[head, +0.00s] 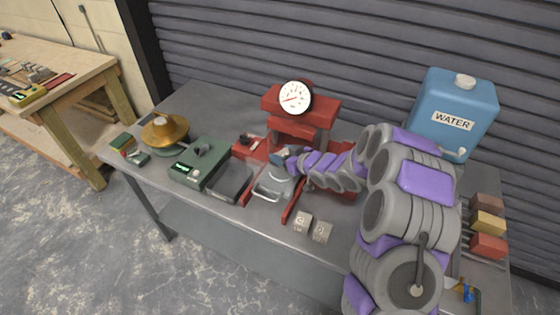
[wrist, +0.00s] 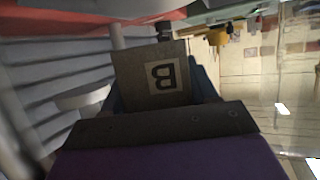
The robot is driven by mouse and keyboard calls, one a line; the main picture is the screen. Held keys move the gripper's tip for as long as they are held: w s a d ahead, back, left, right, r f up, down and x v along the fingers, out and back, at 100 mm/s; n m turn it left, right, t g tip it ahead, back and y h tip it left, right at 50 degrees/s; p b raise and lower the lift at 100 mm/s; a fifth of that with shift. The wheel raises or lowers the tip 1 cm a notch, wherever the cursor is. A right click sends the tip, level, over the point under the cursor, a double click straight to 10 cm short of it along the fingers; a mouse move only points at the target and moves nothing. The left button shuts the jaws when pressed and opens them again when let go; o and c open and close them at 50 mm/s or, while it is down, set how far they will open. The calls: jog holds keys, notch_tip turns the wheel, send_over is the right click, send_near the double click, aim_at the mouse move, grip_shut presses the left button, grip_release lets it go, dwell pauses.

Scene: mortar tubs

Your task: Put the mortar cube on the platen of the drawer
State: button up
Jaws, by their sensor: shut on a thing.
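A grey mortar cube marked B (wrist: 158,76) shows upside down in the wrist view, with my gripper (wrist: 160,98) shut on it. In the head view my gripper (head: 280,158) is over the back of the pulled-out drawer of the red press. The cube is hard to make out there. The grey drawer (head: 271,184), with its handle at the front, lies between red side rails. My gripper hides part of the platen. I cannot tell whether the cube touches it.
A red press with a white dial (head: 295,96) stands behind the drawer. Two more cubes (head: 303,222) sit right of it near the front edge. A green scale (head: 198,163) is at left. A blue water tank (head: 453,112) stands at back right.

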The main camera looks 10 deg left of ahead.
jog(key=shift+w+a, duration=0.35)
jog(key=shift+a, duration=0.15)
jog(key=f, duration=0.2)
jog(key=f+b, duration=0.1)
jog(key=shift+a+f, duration=0.4)
jog(key=shift+d+r, duration=0.1)
jog(key=shift+d, duration=0.1)
jog(key=o, duration=1.1)
jog(key=shift+d, duration=0.15)
jog(key=shift+s+r, duration=0.1)
jog(key=shift+p+v, duration=0.85)
jog(key=shift+v, duration=5)
jog(key=shift+s, duration=0.2)
